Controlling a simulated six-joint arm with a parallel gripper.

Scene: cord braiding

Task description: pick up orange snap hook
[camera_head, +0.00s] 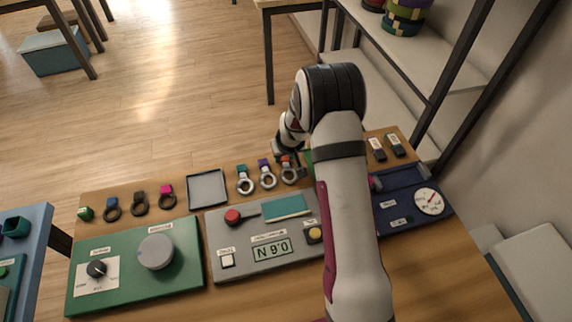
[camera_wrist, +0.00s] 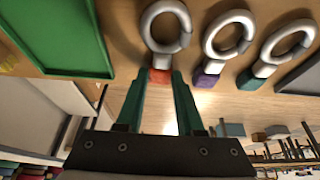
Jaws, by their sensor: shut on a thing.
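The orange snap hook (camera_head: 289,172) stands at the right end of a row of hooks along the back of the bench. It has a metal ring and an orange end. In the wrist view its orange end (camera_wrist: 160,75) sits between the two green fingertips of my gripper (camera_wrist: 160,85). My gripper (camera_head: 286,154) is shut on that end, with the ring extending beyond the fingertips. I cannot tell whether the hook is clear of the bench. My arm partly covers the area to its right.
The purple hook (camera_head: 267,175) and teal hook (camera_head: 244,181) stand close beside it on the left. A grey tray (camera_head: 207,190) lies further left. A green tray (camera_wrist: 60,35) is on the other side. A grey panel (camera_head: 258,245) with a red knob lies in front.

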